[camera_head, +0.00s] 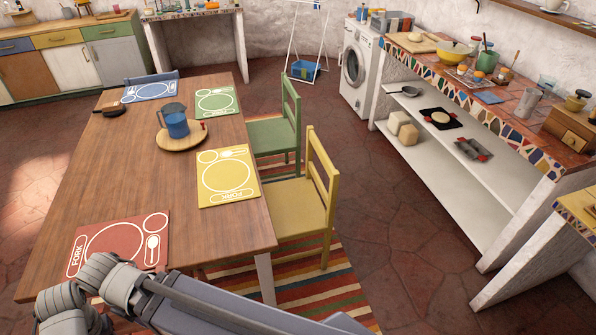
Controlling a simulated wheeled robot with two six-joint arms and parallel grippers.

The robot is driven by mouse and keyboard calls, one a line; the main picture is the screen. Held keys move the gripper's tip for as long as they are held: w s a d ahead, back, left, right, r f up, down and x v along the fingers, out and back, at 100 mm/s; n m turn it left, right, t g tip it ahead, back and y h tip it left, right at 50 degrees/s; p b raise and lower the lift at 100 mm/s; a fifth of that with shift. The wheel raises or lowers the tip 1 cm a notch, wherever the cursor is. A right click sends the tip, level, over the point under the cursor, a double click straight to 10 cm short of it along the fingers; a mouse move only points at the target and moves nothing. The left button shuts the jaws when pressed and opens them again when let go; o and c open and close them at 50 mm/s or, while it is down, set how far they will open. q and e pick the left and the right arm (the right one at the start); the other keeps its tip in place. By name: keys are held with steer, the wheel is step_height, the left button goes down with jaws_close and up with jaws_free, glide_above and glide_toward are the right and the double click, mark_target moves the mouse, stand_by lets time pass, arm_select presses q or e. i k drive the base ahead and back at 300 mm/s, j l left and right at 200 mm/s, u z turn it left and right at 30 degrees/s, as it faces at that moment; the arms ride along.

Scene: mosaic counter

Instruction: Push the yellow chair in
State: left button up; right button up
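The yellow chair (302,205) stands at the right side of the wooden table (135,190), near its front right corner. Its seat edge reaches the table's side by the yellow placemat (228,176), and most of the seat shows outside the table edge. Its backrest (323,172) faces right, away from the table. Part of my own arm shows at the bottom of the view, in front of the table's near edge. Neither gripper's fingertips can be made out, and nothing of mine is seen touching the chair.
A green chair (276,133) stands behind the yellow one on the same side. A striped rug (318,285) lies under the yellow chair. Bare floor (395,215) is free between the chairs and the mosaic counter (520,140). A blue pitcher (175,122) stands on the table.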

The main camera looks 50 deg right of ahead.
mark_target(297, 210)
steer(key=k+l, duration=0.1)
steer(key=l, duration=0.3)
steer(key=k+l+u, duration=0.1)
steer(key=l, duration=0.25)
steer(key=k+l+u, duration=0.1)
steer(key=l, duration=0.3)
steer(key=k+l, duration=0.15)
steer(key=l, duration=0.2)
steer(key=k+l+u, duration=0.1)
steer(key=l, duration=0.25)
steer(key=k+l, duration=0.15)
steer(key=l, duration=0.2)
steer(key=k+l+u, duration=0.15)
steer(key=l, duration=0.25)
steer(key=k+l, duration=0.15)
steer(key=l, duration=0.15)
steer(key=k+l, duration=0.15)
steer(key=l, duration=0.15)
steer(key=k+l, duration=0.1)
steer(key=l, duration=0.2)
